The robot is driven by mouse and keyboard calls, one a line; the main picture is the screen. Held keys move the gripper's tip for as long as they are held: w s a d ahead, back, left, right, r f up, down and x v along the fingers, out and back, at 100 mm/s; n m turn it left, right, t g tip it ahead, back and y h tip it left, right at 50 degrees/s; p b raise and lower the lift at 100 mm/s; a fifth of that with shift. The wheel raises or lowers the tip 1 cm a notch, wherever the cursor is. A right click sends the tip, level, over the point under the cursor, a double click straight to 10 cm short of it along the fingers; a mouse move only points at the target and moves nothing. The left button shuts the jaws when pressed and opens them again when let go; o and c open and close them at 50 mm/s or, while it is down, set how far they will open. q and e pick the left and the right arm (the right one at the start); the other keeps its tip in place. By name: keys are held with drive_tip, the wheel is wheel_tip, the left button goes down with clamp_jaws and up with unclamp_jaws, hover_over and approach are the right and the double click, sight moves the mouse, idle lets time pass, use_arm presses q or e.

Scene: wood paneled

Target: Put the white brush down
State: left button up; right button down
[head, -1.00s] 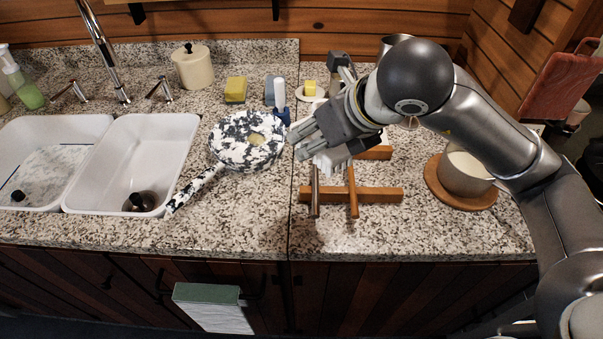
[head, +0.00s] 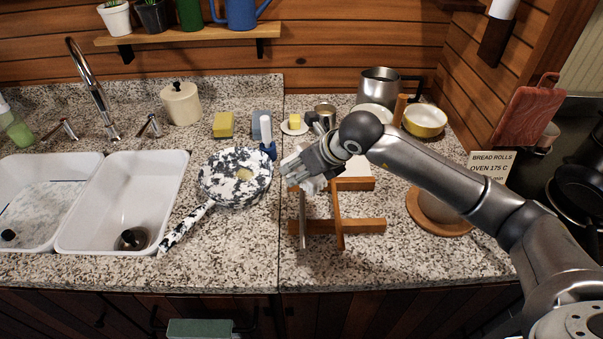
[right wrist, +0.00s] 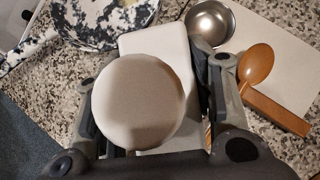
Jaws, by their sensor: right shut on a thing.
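My right gripper (head: 298,168) is over the counter, between the speckled pan and the wooden rack, shut on a white thing that I take as the white brush (head: 313,186). In the head view, the fingers hide most of it. In the right wrist view, the brush (right wrist: 138,103) shows as a round pale end between the fingers (right wrist: 148,75), with a flat white part behind it. I cannot tell whether it touches anything below. My left gripper is not in view.
A black-and-white pan (head: 212,190) lies left of the gripper, its handle toward the sink (head: 150,165). The wooden rack (head: 350,226) stands just right. A white-and-blue upright item (head: 266,130), a yellow sponge (head: 223,125) and a steel cup (head: 326,112) are behind. The front counter strip is clear.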

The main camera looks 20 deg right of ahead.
drive_tip(key=shift+w+d+f, duration=0.15)
drive_tip(key=shift+w+f, duration=0.05)
drive_tip(key=shift+f, duration=0.1)
wheel_tip(320, 180, down, 3)
drive_tip(key=shift+r+p, duration=0.1)
drive_tip(key=shift+p, duration=0.35)
drive_tip(key=shift+f+b, duration=0.55)
drive_tip(key=shift+b, duration=0.05)
drive_tip(key=c, duration=0.6)
unclamp_jaws()
drive_tip(key=shift+c, duration=0.2)
drive_tip(key=shift+r, duration=0.1)
